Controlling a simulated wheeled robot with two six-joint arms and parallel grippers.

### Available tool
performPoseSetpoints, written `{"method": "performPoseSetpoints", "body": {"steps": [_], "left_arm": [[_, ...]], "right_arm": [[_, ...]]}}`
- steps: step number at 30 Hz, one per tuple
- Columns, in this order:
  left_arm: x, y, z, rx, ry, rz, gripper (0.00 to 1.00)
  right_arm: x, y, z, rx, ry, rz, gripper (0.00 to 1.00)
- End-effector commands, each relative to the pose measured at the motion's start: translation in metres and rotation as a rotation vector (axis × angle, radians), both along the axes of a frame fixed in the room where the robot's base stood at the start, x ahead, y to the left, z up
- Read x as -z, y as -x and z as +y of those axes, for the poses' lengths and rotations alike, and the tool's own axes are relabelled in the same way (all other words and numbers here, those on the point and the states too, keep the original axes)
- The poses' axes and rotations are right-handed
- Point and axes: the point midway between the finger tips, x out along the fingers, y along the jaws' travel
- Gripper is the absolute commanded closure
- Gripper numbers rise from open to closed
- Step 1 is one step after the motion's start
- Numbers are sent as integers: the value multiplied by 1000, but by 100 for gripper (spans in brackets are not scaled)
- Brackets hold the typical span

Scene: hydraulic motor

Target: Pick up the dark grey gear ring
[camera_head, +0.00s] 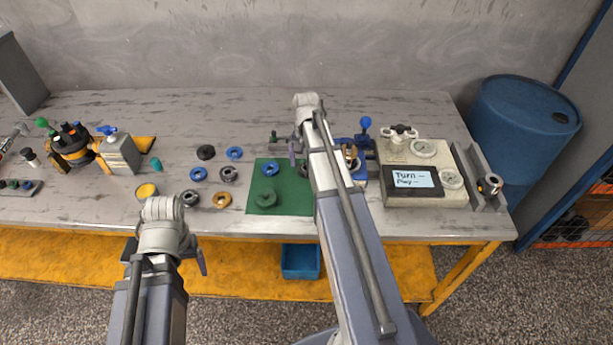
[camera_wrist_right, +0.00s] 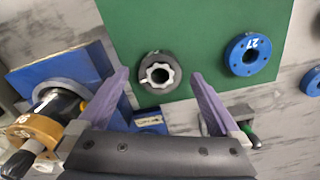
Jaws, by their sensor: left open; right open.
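A dark grey gear ring (camera_wrist_right: 158,72) with a pale toothed centre lies flat on the green mat (camera_wrist_right: 120,20) in the right wrist view. In the head view the ring (camera_head: 303,170) is partly hidden by my right arm. My right gripper (camera_wrist_right: 160,77) is open, its two purple fingers on either side of the ring in the picture. I cannot tell its height above the ring, and nothing is between the fingers. My left gripper (camera_head: 165,258) is open and empty in front of the table's front edge.
A blue fixture (camera_wrist_right: 75,75) stands close beside the right gripper. A control box (camera_head: 425,150) stands right.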

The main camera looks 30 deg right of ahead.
Motion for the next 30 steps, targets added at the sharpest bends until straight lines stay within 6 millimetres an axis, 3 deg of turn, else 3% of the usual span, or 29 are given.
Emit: {"method": "performPoseSetpoints", "body": {"steps": [2,10,30], "left_arm": [[10,0,0,0,0,0,20],[8,0,0,0,0,0,20],[9,0,0,0,0,0,20]], "right_arm": [[10,0,0,0,0,0,0],[8,0,0,0,-1,-1,1],[9,0,0,0,0,0,77]]}}
